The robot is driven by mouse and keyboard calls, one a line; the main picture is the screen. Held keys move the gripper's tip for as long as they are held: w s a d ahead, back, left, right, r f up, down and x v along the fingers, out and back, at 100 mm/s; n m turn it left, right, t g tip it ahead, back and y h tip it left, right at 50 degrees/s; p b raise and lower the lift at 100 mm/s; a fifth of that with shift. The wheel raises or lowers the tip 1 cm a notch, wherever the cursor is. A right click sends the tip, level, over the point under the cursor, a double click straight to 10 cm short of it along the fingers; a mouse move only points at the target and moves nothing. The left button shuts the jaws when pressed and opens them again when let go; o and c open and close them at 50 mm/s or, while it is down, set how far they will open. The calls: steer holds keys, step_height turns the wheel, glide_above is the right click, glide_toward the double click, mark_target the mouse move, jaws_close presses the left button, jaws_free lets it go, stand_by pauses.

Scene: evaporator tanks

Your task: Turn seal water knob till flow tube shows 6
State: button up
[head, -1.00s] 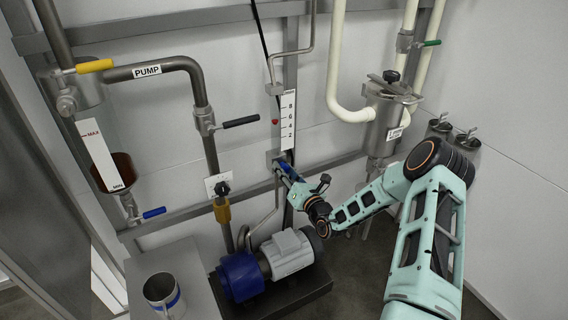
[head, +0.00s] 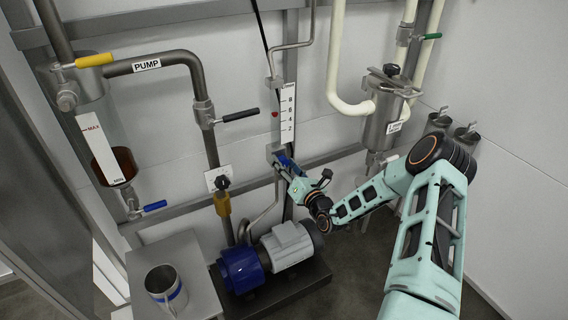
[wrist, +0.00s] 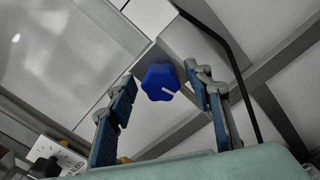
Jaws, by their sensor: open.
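The blue lobed seal water knob (wrist: 160,82) is in the middle of the wrist view, its white mark pointing to the lower right. My gripper (wrist: 160,74) is open, one finger on each side of the knob, with a visible gap on both sides. In the head view my gripper (head: 282,160) is at the foot of the flow tube and mostly hides the knob. The flow tube's white scale (head: 288,114) reads 2, 4, 6, 8 upward. The red float (head: 275,114) stands left of it, between 4 and 6 as seen from this angle.
A blue and grey pump (head: 240,272) stands below my gripper. A pipe with a black lever (head: 240,116) is to the left. A steel canister (head: 382,118) hangs to the right. A metal cup (head: 163,285) is on a bench at lower left. A black knob (wrist: 45,166) shows in the wrist view.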

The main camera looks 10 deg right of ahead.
steer(key=v, duration=1.1)
steer(key=shift+s, duration=0.2)
